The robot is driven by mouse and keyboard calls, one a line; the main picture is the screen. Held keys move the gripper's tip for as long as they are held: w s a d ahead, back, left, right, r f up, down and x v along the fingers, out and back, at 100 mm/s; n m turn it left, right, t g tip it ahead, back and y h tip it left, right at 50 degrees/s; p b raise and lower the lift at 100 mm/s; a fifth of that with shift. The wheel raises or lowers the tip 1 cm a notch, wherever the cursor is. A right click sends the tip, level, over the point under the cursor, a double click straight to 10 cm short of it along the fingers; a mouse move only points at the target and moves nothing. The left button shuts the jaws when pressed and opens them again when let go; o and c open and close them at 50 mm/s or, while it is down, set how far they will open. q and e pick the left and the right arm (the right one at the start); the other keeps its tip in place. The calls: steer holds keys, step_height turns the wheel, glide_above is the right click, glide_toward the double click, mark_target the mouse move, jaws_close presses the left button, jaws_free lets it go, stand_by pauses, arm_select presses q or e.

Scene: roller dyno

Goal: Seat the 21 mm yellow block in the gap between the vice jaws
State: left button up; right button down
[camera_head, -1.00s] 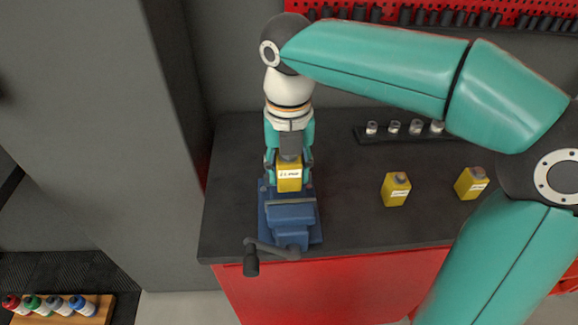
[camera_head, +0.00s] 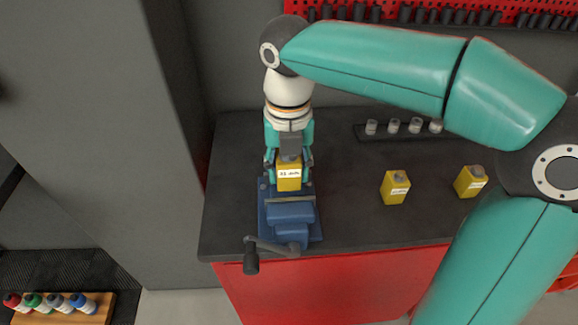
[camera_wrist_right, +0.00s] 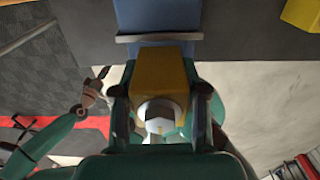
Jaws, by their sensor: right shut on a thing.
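The labelled yellow block (camera_head: 289,178) is in my right gripper (camera_head: 289,170), whose fingers are shut on its two sides. The right wrist view also shows the block (camera_wrist_right: 161,78) between the fingers of the right gripper (camera_wrist_right: 163,100). The blue vice (camera_head: 291,217) stands on the dark bench top (camera_head: 350,215), with its handle at the front left. The block is upright, at the rear of the vice's jaws; the gap is hidden behind it and the gripper. In the right wrist view the vice (camera_wrist_right: 157,14) is at the top. I cannot read the block's label surely. My left gripper is not in view.
Two more labelled yellow blocks stand on the bench, one nearer (camera_head: 395,187) and one farther right (camera_head: 470,181). A dark rack (camera_head: 445,135) with several small metal pieces is at the back. A grey pillar (camera_head: 165,130) rises left of the bench.

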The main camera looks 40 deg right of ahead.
steer(key=shift+f+b, duration=1.3)
steer(key=shift+f, duration=0.6)
steer(key=shift+c, duration=0.7)
jaws_free()
steer(key=shift+r, duration=0.2)
steer(key=shift+r+p, duration=3.35)
steer(key=shift+p, duration=0.15)
